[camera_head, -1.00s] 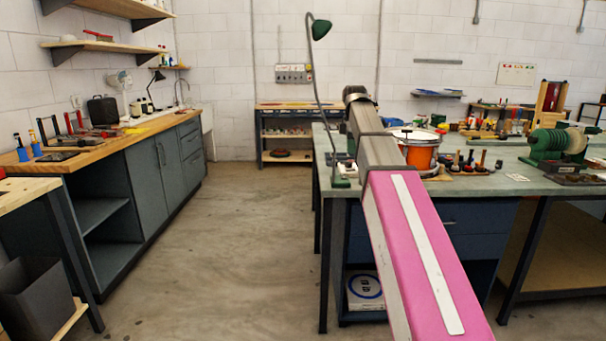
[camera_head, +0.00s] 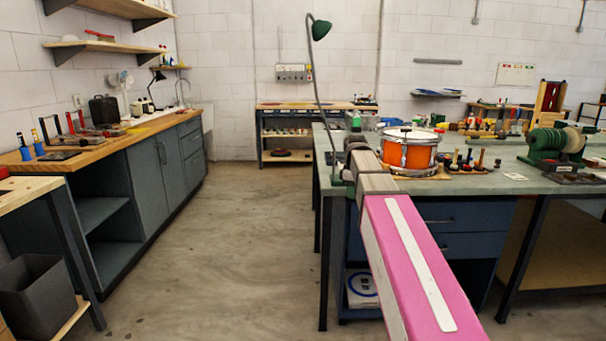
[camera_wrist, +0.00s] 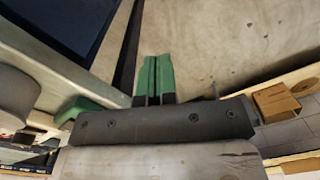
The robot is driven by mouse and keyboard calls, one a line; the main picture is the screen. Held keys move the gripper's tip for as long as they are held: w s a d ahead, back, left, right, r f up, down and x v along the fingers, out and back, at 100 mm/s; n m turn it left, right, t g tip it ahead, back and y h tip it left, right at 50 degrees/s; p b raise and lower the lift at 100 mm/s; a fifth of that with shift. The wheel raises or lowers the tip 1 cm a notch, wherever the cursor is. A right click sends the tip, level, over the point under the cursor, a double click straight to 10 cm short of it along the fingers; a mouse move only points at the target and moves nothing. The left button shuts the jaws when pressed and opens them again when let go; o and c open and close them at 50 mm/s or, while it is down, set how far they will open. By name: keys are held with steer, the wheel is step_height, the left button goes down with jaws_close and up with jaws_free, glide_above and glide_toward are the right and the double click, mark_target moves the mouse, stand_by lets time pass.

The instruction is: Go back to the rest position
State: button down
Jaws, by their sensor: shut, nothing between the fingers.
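My gripper shows in the wrist view (camera_wrist: 154,82). Its two green fingers lie side by side, shut, with nothing between them, over bare concrete floor. In the head view my pink and grey arm reaches forward past the left edge of the workbench, and my gripper at its far end is hidden behind the arm. The orange drum (camera_head: 410,151) stands on the workbench (camera_head: 510,177), right of my arm and apart from it.
A green lamp (camera_head: 320,30) on a long stem rises close left of my arm. A green winding machine (camera_head: 557,142) and small tools stand on the workbench. The concrete floor (camera_head: 235,230) is clear between it and the left counter (camera_head: 140,135).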

steer(key=s+f+m, duration=0.6)
steer(key=s+f, duration=0.3)
steer(key=f, duration=0.6)
steer(key=s+d+f+m, duration=0.1)
steer(key=s+f+m, duration=0.6)
steer(key=f, duration=0.8)
steer(key=s, duration=0.3)
steer(key=shift+s+f, duration=0.2)
steer(key=shift+d, duration=0.1)
